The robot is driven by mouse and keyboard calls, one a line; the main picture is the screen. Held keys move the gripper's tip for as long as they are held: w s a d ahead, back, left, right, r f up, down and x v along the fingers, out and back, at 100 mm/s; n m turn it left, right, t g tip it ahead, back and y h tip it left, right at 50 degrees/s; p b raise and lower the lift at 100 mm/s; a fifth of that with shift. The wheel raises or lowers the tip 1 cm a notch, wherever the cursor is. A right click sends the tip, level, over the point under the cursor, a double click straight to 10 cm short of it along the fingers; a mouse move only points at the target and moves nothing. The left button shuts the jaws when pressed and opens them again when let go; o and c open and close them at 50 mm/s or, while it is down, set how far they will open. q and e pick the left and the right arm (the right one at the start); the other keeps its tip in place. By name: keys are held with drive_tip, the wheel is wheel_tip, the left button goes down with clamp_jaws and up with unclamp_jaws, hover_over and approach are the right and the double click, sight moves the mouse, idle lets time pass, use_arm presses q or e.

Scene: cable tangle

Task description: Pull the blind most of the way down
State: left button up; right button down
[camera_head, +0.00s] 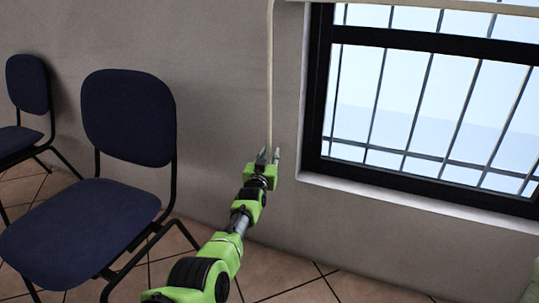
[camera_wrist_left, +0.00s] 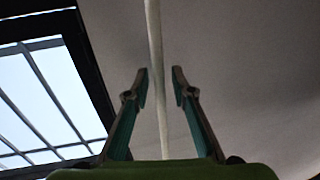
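The blind's pale cord (camera_head: 269,75) hangs straight down the wall, left of the window. The blind's light bottom edge (camera_head: 440,5) shows only at the top of the head view; the rest is out of frame. My left gripper (camera_head: 268,155) is at the lower visible part of the cord. In the left wrist view, its two fingers (camera_wrist_left: 160,84) are apart, and the cord (camera_wrist_left: 154,40) runs between them in the picture without visible contact. I cannot tell whether the cord lies fully between them in depth. My right gripper is not in view.
The barred window (camera_head: 400,100) has a black frame and white sill (camera_head: 400,195), right of the gripper. A dark blue chair (camera_head: 125,120) stands left, with another chair (camera_head: 28,85) behind it. Bare wall (camera_head: 215,70) lies between chairs and cord. The floor is tiled.

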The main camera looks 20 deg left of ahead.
use_arm(q)
drive_tip(key=shift+s, duration=0.1)
idle(0.3)
drive_tip(key=s+d, duration=0.1)
drive_tip(key=s, duration=1)
drive_tip(key=shift+s+d, duration=0.25)
drive_tip(key=shift+s, duration=0.15)
drive_tip(key=shift+r, duration=0.1)
